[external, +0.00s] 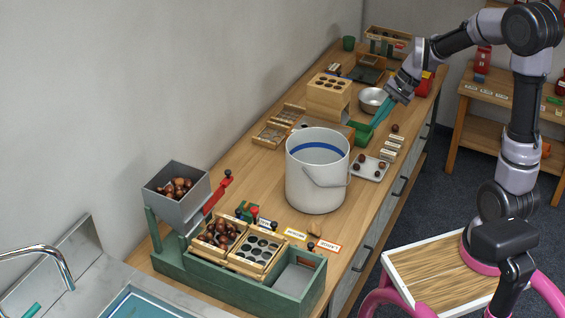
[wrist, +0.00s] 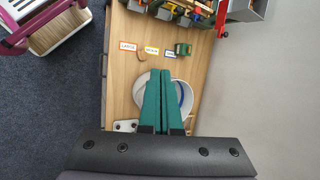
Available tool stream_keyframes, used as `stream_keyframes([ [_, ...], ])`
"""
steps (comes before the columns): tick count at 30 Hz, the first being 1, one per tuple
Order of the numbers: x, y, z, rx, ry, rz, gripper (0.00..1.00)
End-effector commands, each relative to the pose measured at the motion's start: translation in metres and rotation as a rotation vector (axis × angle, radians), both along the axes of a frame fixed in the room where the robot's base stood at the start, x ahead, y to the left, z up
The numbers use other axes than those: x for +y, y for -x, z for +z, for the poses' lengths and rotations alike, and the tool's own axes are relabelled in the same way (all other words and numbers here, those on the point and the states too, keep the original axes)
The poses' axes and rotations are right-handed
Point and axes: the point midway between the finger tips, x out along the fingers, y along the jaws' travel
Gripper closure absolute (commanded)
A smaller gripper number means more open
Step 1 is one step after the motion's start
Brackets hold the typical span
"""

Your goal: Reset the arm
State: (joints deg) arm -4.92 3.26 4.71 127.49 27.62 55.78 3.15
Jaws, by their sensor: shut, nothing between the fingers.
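My gripper (external: 379,114) is above the wooden counter, past the white bucket, with its teal fingers pointing down and to the left. In the wrist view my gripper (wrist: 160,76) has its two fingers side by side, shut with nothing between them. The white bucket (external: 316,185) stands on the counter and has a blue band inside; in the wrist view the bucket (wrist: 189,108) is partly hidden behind the fingers. The arm reaches over the counter from the right.
A green sorting station (external: 185,268) with chestnut trays and a grey hopper (external: 175,200) is at the near end. A metal bowl (external: 372,99), a green scoop (external: 362,134) and a white tray (external: 384,172) sit near the gripper. A wall runs along the counter's left side.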

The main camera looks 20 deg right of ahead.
Motion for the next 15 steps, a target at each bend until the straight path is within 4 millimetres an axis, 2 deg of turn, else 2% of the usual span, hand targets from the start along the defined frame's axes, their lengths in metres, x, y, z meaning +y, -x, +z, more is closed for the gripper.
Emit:
stream_keyframes([
  [1,-0.013,0.01,0.019,-0.063,0.029,0.012,1.0],
  [6,-0.055,0.047,0.061,-0.241,0.141,0.053,1.0],
  [12,-0.101,0.095,0.097,-0.44,0.285,0.084,1.0],
  [15,-0.119,0.116,0.107,-0.518,0.35,0.092,1.0],
])
